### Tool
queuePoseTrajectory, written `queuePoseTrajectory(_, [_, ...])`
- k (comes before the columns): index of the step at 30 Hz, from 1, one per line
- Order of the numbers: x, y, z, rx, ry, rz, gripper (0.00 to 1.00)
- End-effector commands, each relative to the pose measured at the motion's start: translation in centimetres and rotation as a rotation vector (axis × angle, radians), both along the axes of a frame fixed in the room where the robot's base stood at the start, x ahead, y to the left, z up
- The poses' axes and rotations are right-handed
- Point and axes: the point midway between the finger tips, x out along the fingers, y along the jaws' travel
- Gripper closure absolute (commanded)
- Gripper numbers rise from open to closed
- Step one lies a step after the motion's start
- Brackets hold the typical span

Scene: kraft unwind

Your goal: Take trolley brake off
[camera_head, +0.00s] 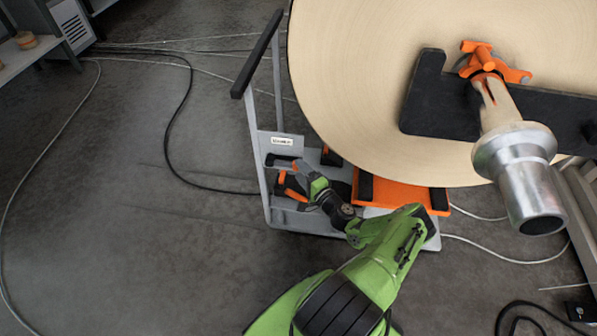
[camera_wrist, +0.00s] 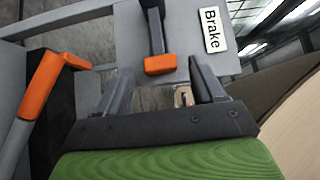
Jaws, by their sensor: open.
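The grey trolley (camera_head: 262,165) stands on the floor under a big paper roll, with a small label plate on its end panel. In the wrist view the label (camera_wrist: 211,30) reads "Brake". Next to it is the brake lever (camera_wrist: 157,32), a dark bar with an orange tip (camera_wrist: 160,65). My gripper (camera_wrist: 161,72) is open, its two dark fingers apart on either side of the lever tip's line. I cannot tell whether they touch it. In the head view my gripper (camera_head: 297,172) is low at the trolley's end, and the lever there is hard to make out.
A bent orange handle (camera_wrist: 42,85) is left of my gripper in the wrist view. The paper roll (camera_head: 390,60) hangs above the trolley, with a metal shaft end (camera_head: 520,165) sticking out. Cables (camera_head: 180,110) lie across the floor. The floor at left is mostly clear.

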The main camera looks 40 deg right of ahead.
Motion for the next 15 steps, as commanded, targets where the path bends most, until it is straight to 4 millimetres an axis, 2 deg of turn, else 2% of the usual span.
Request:
queuePoseTrajectory(4, [1.8,-0.2,-0.1,-0.002,0.000,0.001,0.32])
queuePoseTrajectory(12, [2.2,-0.3,0.0,0.000,0.000,-0.001,0.32])
queuePoseTrajectory(13, [2.2,-0.3,0.0,0.000,0.000,0.000,0.33])
queuePoseTrajectory(15, [2.2,-0.3,0.0,0.000,0.000,0.000,0.44])
